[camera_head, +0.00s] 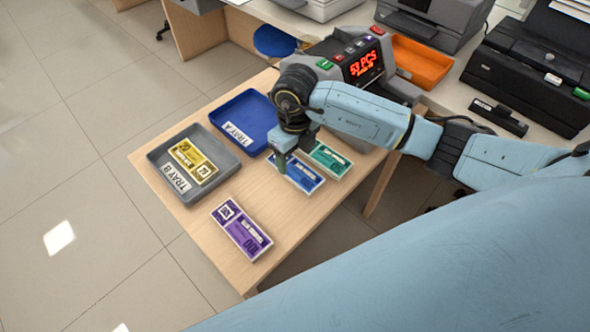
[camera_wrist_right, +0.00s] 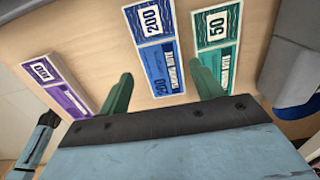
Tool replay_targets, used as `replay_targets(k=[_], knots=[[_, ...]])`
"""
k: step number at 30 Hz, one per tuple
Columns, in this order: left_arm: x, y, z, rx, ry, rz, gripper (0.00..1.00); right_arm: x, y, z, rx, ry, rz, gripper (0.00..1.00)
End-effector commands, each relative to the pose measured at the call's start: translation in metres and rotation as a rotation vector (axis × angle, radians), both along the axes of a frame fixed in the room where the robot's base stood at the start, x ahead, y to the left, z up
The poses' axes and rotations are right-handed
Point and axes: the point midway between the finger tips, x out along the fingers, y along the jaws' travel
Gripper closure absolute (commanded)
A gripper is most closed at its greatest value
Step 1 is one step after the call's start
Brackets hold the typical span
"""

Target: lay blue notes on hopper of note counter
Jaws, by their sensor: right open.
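The blue notes (camera_head: 303,174) are a flat banded bundle marked 200, lying on the wooden desk. My right gripper (camera_head: 283,161) is over their left end, pointing down and partly covering it. In the right wrist view the gripper (camera_wrist_right: 161,85) is open, with one green finger on each side of the blue notes (camera_wrist_right: 155,45) and nothing gripped. I cannot tell the exact height of the fingertips. The note counter (camera_head: 365,65) stands behind, its display reading 53 PCS; my right arm hides part of it, and its hopper is not clear. My left gripper is not in view.
Green notes (camera_head: 328,158) lie close to the right of the blue ones. Purple notes (camera_head: 241,229) lie near the front edge. Grey tray B (camera_head: 165,158) holds yellow notes (camera_head: 193,160). Blue tray A (camera_head: 254,107) is empty.

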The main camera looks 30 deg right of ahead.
Motion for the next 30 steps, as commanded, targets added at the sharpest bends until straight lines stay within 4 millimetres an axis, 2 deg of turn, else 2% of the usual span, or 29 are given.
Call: replay_targets(k=[3,7,10,17,24,26,30], knots=[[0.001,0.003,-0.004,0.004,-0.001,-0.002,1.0,0.0,0.0,-0.021,0.002,0.005,-0.002,0.35],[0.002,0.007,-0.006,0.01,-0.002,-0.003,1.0,0.001,0.0,-0.038,0.002,0.003,-0.001,0.35],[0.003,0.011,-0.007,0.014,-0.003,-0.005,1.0,0.001,-0.001,-0.044,0.0,0.002,-0.001,0.35],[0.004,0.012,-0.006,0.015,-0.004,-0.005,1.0,0.002,-0.001,-0.044,0.0,0.0,0.0,0.35],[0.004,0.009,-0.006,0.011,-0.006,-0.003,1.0,0.002,-0.001,-0.043,0.001,0.0,0.0,0.66],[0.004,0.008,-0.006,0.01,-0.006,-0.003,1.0,0.002,-0.001,-0.043,0.001,0.0,0.0,0.72],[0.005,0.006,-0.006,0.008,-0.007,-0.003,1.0,0.002,-0.001,-0.043,0.0,0.0,0.0,0.72]])
